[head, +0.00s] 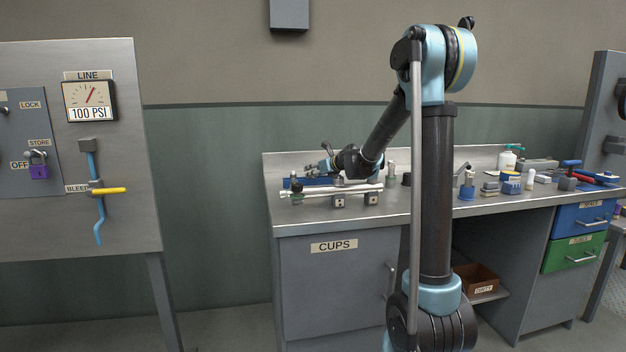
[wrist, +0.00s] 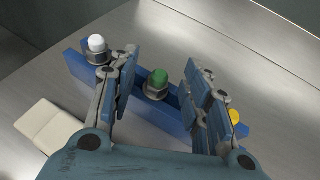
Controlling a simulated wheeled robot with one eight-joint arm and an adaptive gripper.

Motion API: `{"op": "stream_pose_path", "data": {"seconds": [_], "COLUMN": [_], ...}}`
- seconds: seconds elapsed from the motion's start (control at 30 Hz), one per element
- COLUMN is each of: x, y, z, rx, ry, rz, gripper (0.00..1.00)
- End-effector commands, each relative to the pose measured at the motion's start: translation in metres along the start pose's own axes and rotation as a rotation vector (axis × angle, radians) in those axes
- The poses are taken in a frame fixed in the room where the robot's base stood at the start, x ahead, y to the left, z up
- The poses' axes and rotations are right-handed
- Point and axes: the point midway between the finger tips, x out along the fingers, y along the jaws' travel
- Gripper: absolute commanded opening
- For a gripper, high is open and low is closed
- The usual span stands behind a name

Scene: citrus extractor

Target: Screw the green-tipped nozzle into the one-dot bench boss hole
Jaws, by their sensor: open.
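The green-tipped nozzle (wrist: 158,79) stands in a blue rack (wrist: 80,68) in the wrist view, with a grey metal nut-shaped collar below its tip. A white-tipped nozzle (wrist: 97,44) is to its left and a yellow-tipped one (wrist: 235,117) to its right. My gripper (wrist: 160,84) is open, with one finger on each side of the green tip and a visible gap to each. In the head view my gripper (head: 327,165) is low over the left part of the bench, by the rack (head: 296,183). I cannot make out the one-dot boss hole.
A metal rail assembly (head: 335,190) lies near the bench's front edge, close to my gripper. A pale flat block (wrist: 47,126) lies beside the rack. Several fittings and bottles (head: 506,161) stand on the right half of the bench (head: 400,218). A gauge panel (head: 100,150) stands at left.

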Motion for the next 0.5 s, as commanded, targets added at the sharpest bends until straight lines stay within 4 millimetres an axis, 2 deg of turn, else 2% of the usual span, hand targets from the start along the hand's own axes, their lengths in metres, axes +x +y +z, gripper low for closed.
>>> {"op": "stream_pose_path", "data": {"seconds": [0.27, 0.43, 0.5], "x": [0.0013, 0.0012, 0.0012], "y": [0.0001, 0.0, 0.0], "z": [-0.0001, -0.0001, -0.0001], "rx": [0.0, 0.0, 0.0], "ry": [0.0, 0.0, 0.0], "rz": [0.0, 0.0, 0.0], "gripper": [0.42, 0.03, 0.01]}}
